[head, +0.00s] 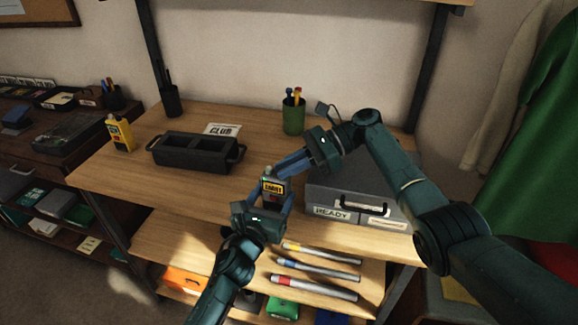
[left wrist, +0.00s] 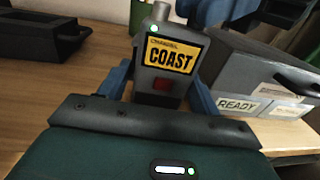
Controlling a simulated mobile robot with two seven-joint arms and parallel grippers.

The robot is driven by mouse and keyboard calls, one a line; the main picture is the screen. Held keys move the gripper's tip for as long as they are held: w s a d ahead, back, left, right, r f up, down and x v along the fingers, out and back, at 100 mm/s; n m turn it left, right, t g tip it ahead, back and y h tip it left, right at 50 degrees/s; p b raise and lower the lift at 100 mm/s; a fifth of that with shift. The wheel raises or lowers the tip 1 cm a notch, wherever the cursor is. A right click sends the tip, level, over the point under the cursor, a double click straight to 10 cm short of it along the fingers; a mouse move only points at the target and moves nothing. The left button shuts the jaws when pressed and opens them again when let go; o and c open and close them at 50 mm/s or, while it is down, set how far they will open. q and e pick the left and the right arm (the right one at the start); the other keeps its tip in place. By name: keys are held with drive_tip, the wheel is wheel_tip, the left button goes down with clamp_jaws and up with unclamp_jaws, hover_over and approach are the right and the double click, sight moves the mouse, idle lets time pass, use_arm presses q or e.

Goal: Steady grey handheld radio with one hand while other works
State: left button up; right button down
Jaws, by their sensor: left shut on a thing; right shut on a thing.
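The grey handheld radio (head: 272,188) stands upright near the front edge of the wooden table. In the left wrist view the radio (left wrist: 160,90) shows a yellow label reading "CHANNEL COAST", a red patch below it and a small lit green light on top. My left gripper (head: 271,195) is shut on the radio's body from the front, with a blue finger on each side. My right gripper (head: 278,167) comes from the right and is shut at the radio's top, where a grey knob (left wrist: 161,11) shows. The right fingertips' exact contact is hard to see.
A grey case labelled "READY" (head: 330,196) stands close on the right. A black two-bay tray (head: 190,153), a yellow radio (head: 120,134) and a "CLUB" card (head: 221,129) are at left. A green pen cup (head: 293,118) is behind. Several tubes lie on the shelf below.

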drive_tip(key=shift+d, duration=0.1)
idle(0.5)
drive_tip(key=c, duration=1.4)
unclamp_jaws()
drive_tip(key=v, duration=0.7)
drive_tip(key=shift+w+d+r, duration=0.1)
drive_tip(key=shift+w+d, duration=0.05)
drive_tip(key=shift+w, duration=0.05)
drive_tip(key=shift+c, duration=0.5)
